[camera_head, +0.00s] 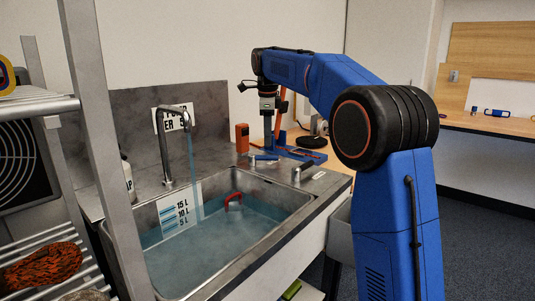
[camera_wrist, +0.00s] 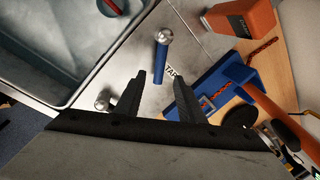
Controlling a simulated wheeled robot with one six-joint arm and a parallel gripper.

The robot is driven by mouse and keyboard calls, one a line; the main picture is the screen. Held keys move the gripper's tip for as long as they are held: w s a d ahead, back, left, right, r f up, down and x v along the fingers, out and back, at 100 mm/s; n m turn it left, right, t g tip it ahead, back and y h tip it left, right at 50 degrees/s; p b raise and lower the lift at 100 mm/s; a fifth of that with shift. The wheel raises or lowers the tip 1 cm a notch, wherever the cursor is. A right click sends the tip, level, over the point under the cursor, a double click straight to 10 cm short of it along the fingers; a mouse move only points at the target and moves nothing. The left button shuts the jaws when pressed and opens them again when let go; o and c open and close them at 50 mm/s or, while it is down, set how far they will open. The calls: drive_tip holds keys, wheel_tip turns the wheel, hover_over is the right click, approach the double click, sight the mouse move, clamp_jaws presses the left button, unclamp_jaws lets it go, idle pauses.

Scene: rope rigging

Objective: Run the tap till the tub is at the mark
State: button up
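The steel tub (camera_head: 280,199) is part-filled with bluish water. Its white gauge plate (camera_head: 168,204) reads 15 L, 10 L and 5 L. The water surface meets the plate near its lower part; the exact reading is hard to tell. The tap (camera_head: 165,140) stands at the back, with a stream of water falling from its spout. The blue tap lever (camera_wrist: 161,62), with a silver ball end and a TAP label beside it, lies on the counter; it also shows in the head view (camera_head: 263,157). My gripper (camera_wrist: 162,78) is open and empty above the counter, the lever showing between and beyond its fingertips.
A red handle (camera_head: 233,198) stands in the tub. A second ball-ended lever (camera_wrist: 103,99) is partly behind the left finger. A blue stand (camera_wrist: 212,92), an orange box (camera_wrist: 240,18) and red cord lie right of the lever. A metal rack (camera_head: 95,120) stands at left.

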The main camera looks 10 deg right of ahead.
sight(268, 156)
drive_tip(key=f, duration=0.3)
drive_tip(key=w+f, duration=0.1)
drive_tip(key=f, duration=0.3)
drive_tip(key=shift+w+d+f, duration=0.1)
drive_tip(key=shift+w+d, duration=0.1)
clamp_jaws()
